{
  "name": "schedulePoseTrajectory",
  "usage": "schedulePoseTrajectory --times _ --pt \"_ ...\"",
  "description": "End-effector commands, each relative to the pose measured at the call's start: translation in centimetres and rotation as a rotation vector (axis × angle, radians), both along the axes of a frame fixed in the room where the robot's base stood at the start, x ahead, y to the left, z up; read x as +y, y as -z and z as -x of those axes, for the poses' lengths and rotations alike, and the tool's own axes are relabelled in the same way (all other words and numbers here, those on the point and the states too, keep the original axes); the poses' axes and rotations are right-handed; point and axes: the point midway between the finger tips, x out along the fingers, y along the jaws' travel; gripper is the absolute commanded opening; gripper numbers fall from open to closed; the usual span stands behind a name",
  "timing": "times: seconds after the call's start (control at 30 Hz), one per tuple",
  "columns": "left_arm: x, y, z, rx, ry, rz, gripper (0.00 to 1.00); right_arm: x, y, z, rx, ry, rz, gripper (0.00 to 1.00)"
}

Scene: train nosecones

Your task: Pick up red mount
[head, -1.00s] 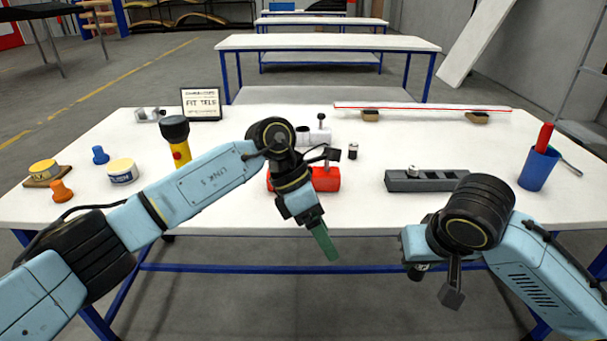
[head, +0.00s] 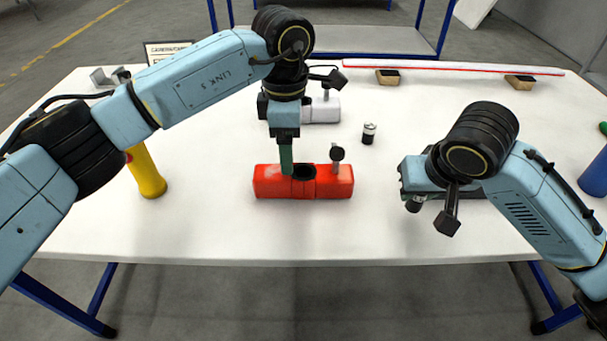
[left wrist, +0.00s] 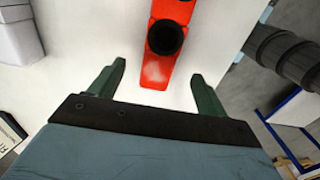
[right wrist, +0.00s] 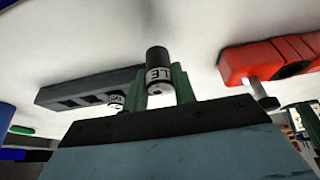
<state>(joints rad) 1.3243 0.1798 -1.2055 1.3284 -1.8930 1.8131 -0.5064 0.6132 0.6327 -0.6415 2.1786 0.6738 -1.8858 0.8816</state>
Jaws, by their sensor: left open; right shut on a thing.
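The red mount (head: 325,182) lies on the white table at its front middle, with a dark round hole in its top and a dark-headed screw at its right end. In the left wrist view the red mount (left wrist: 157,72) reaches in between the fingertips. My left gripper (head: 286,158) points down at the mount's left part, its fingers apart. The left wrist view shows this gripper (left wrist: 160,85) open, with white table on both sides of the mount. My right gripper (right wrist: 160,88) is shut on a small black-and-white labelled cylinder (right wrist: 157,62), right of the mount.
A white mount (head: 322,110) stands behind the red one. Another small cylinder (head: 369,133) stands on the table. A grey slotted block (right wrist: 75,93) is near my right gripper. A yellow flashlight (head: 147,172) is left and a blue cup (head: 597,175) far right.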

Motion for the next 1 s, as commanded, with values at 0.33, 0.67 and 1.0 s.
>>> schedulePoseTrajectory --times 0.33,0.67,1.0 --pt "-0.1 4.1 0.0 0.002 -0.001 0.001 0.76 0.0 0.4 0.0 -0.001 0.0 0.0 0.0" --pt "-0.4 8.5 0.1 0.002 -0.003 0.002 0.76 0.0 0.9 0.0 -0.001 0.0 0.0 0.0" --pt "-0.4 9.0 0.1 0.0 -0.001 0.002 0.72 0.0 0.9 0.0 -0.001 0.0 0.0 0.0"
